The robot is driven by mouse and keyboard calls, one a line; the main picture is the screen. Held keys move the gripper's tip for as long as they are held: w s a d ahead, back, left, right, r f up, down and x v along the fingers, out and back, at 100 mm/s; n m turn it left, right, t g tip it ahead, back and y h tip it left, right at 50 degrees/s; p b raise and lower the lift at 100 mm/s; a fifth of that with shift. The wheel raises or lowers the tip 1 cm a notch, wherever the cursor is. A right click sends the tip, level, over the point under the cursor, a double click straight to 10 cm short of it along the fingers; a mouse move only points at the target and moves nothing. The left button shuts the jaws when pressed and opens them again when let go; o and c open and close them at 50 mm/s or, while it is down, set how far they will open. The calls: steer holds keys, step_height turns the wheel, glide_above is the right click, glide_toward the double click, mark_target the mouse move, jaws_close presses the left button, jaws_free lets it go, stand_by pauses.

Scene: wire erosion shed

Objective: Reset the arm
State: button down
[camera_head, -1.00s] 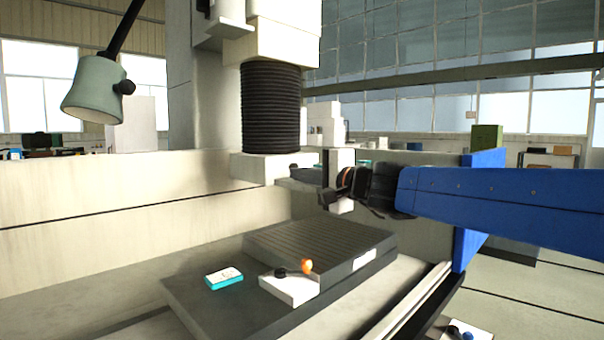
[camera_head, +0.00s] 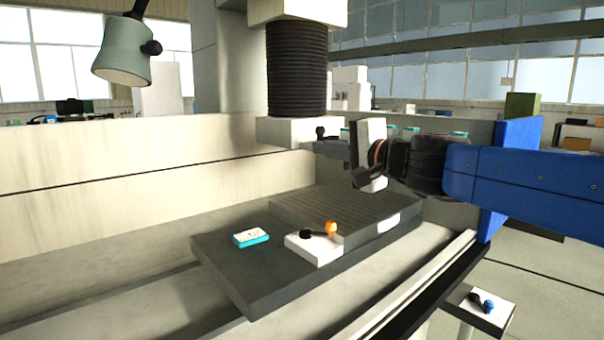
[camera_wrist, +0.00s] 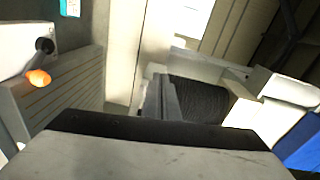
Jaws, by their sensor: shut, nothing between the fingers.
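My arm comes in from the right in the head view, with a blue link and a dark wrist. My gripper (camera_head: 322,147) points left, in front of the machine's white block under the black bellows (camera_head: 297,70). It is shut and empty, above the grooved grey plate (camera_head: 330,212). In the wrist view my gripper's dark fingers (camera_wrist: 164,92) are together, with the bellows behind them. The fingertips are small in the head view, and their exact gap to the machine is hard to judge.
A white block with an orange-knobbed lever (camera_head: 331,228) and a teal-and-white box (camera_head: 250,238) sit on the dark slab below. A lamp (camera_head: 123,52) hangs upper left. A small stand (camera_head: 478,318) with a blue-knobbed lever (camera_head: 488,307) is lower right. The tank wall (camera_head: 120,160) runs behind.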

steer(key=s+d+f+n+g+h, duration=0.2)
steer(key=s+d+f+n+g, duration=0.15)
steer(key=s+f, duration=0.55)
steer(key=s+d+f+n+g+h, duration=0.1)
steer(key=s+d+f+n+g, duration=0.3)
steer(key=f, duration=0.9)
steer(key=s+d+f+n+g+h, duration=0.2)
steer(key=s+d+f+h, duration=0.4)
steer(key=s+d+f, duration=0.6)
step_height(320, 180, down, 2)
steer(key=shift+s+f+n+h, duration=0.15)
steer(key=shift+s+n+h, duration=0.25)
steer(key=shift+s, duration=0.65)
